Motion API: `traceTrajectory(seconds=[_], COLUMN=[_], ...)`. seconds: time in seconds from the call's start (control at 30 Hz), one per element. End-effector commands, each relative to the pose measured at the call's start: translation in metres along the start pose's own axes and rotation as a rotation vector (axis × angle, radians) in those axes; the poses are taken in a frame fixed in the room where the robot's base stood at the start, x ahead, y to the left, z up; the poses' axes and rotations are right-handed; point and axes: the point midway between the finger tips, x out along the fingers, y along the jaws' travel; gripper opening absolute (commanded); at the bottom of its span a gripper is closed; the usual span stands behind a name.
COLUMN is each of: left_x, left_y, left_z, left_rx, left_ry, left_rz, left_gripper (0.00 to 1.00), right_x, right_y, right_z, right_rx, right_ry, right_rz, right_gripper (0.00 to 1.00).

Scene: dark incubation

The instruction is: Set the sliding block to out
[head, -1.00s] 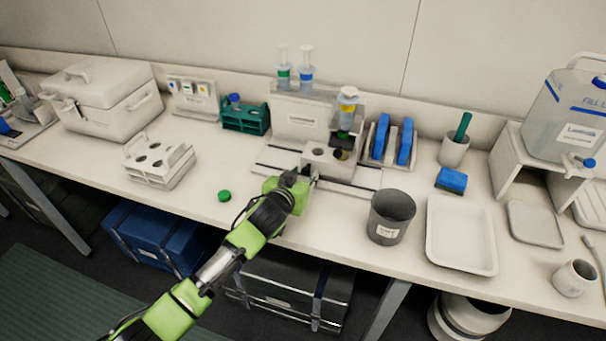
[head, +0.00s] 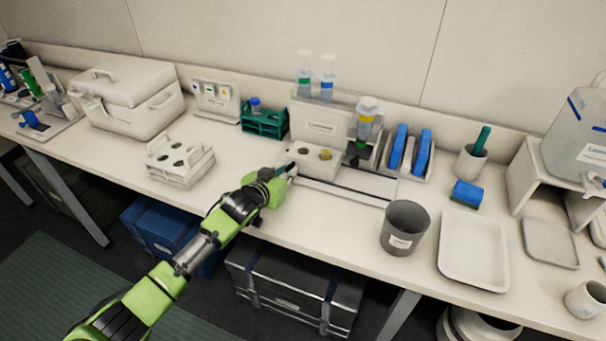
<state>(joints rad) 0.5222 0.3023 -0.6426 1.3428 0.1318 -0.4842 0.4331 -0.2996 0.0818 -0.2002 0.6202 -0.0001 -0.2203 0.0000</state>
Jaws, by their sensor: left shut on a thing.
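The sliding block (head: 311,158) is white with round holes in its top. It sits on the rails of the white dispensing stand (head: 322,127), toward the left end and left of the yellow-banded dispenser (head: 366,122). My left gripper (head: 291,170) is at the block's front left side, shut on it; the exact grip is partly hidden by the gripper. The rail base (head: 345,188) is bare to the right of the block. My right gripper is not in view.
A white tube rack (head: 180,165) stands left of my left arm, and a green rack (head: 264,121) is behind. A grey cup (head: 404,228) and white tray (head: 473,250) stand to the right.

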Motion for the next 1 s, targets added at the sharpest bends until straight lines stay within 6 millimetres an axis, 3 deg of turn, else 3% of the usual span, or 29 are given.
traceTrajectory(seconds=[0.03, 0.2, 0.57, 0.6, 0.67, 1.0], left_x=[0.000, 0.000, 0.000, 0.000, 0.000, -0.001], left_y=[-0.011, -0.028, -0.033, -0.033, -0.033, -0.031], left_z=[0.001, 0.001, 0.000, 0.000, 0.000, 0.000], left_rx=[0.002, 0.000, 0.001, 0.001, 0.001, -0.001], left_ry=[-0.004, -0.002, -0.001, -0.001, -0.001, 0.000], left_rz=[-0.005, -0.004, -0.006, -0.007, -0.007, -0.003], left_gripper=[0.00, 0.00, 0.00, 0.19, 0.34, 0.34], right_x=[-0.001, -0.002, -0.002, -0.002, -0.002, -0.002], right_y=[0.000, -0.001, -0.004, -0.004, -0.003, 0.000], right_z=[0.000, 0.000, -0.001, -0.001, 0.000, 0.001], right_rx=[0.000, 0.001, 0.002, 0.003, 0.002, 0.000], right_ry=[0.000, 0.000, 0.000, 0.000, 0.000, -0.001], right_rz=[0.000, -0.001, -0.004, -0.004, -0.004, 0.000], right_gripper=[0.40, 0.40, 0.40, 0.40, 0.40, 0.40])
